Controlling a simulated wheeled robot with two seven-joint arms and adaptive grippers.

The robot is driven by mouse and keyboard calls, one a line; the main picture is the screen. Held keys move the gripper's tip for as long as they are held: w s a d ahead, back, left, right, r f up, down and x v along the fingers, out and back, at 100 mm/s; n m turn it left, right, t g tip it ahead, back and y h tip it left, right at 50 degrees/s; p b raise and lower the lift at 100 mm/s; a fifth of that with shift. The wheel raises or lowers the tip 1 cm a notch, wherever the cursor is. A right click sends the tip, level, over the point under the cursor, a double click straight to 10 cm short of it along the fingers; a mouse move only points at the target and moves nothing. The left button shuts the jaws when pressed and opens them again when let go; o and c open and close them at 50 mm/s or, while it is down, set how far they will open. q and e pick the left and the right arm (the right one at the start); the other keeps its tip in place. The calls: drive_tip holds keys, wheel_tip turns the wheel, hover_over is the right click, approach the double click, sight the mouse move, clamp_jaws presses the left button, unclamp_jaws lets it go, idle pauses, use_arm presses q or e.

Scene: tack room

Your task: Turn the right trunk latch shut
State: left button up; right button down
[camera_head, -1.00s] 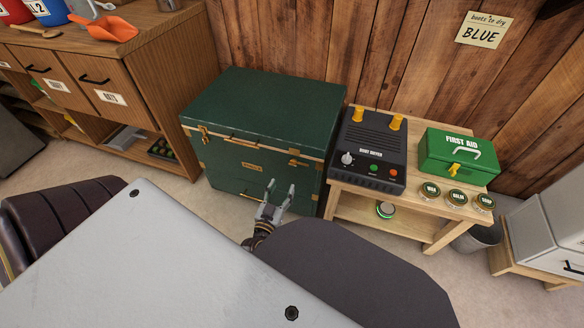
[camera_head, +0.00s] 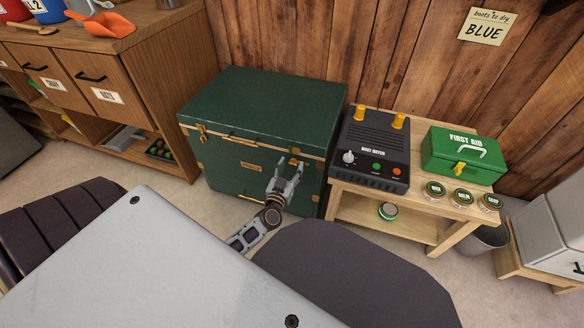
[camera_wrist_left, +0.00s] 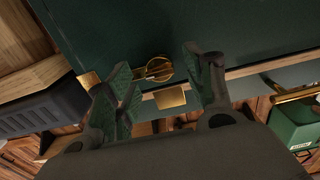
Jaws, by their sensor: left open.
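The dark green trunk (camera_head: 262,105) stands closed against the wood wall, with brass fittings. Its left latch (camera_head: 201,134) is clear of my arm. My left gripper (camera_head: 289,164) is open at the upper right of the trunk's front and covers most of the right latch in the head view. In the left wrist view, the brass right latch (camera_wrist_left: 155,69) shows a round loop and lies between the spread fingers (camera_wrist_left: 162,85), with a brass plate (camera_wrist_left: 171,97) beside it. Nothing is gripped, and contact cannot be told. My right gripper is out of view.
A low wooden stand (camera_head: 408,216) right of the trunk holds a black boot dryer (camera_head: 371,150), a green first aid box (camera_head: 463,155) and several round tins. A wooden drawer cabinet (camera_head: 155,80) stands left.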

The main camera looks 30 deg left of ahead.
use_arm(q)
drive_tip(key=shift+w+a, duration=0.1)
drive_tip(key=shift+w, duration=0.65)
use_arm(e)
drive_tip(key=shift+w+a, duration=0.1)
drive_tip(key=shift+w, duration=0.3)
use_arm(q)
drive_tip(key=c, duration=1.1)
drive_tip(key=shift+o, duration=0.2)
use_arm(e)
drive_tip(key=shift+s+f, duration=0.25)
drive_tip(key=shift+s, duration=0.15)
